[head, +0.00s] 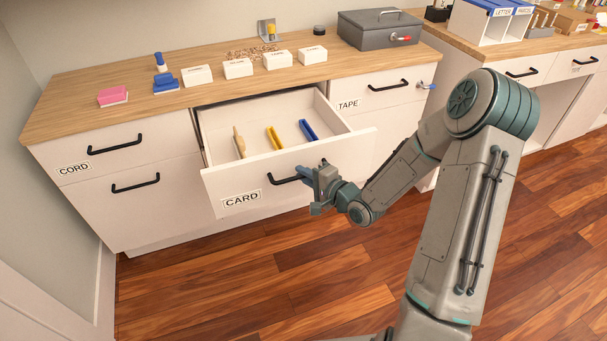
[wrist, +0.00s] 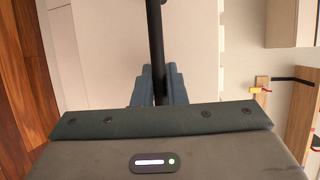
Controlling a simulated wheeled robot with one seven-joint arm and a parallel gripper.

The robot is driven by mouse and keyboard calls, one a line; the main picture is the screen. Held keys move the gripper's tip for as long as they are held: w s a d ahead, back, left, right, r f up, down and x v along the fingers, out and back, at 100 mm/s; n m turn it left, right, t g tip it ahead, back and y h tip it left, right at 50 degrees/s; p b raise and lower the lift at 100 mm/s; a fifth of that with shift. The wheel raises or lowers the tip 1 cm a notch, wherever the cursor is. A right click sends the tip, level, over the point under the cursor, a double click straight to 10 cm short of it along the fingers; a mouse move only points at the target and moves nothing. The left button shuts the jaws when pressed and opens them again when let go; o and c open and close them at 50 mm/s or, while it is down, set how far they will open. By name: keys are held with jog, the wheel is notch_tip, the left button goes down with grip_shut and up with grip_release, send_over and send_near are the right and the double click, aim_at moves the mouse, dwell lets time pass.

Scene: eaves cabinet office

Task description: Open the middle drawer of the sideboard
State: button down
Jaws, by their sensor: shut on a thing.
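The sideboard (head: 160,205) is white with a wooden top. Its middle drawer (head: 237,183), labelled CARD, stands pulled out, and its inside shows in the head view. A wooden tool, a yellow bar (head: 274,138) and a blue bar (head: 308,130) lie in it. My gripper (head: 308,175) is at the right part of the drawer's black bar handle (head: 282,180) and shut on it. In the wrist view the handle (wrist: 155,45) runs between the fingers (wrist: 160,85). The fingers hide part of the handle in the head view.
The CORD drawer (head: 105,148) at left and the TAPE drawer (head: 375,90) at right are closed. Wooden floor (head: 230,270) in front of the drawer is clear.

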jog(key=c, duration=1.7)
grip_release()
jog(key=shift+c, duration=0.2)
jog(key=p+v, duration=0.2)
jog(key=v, duration=1.2)
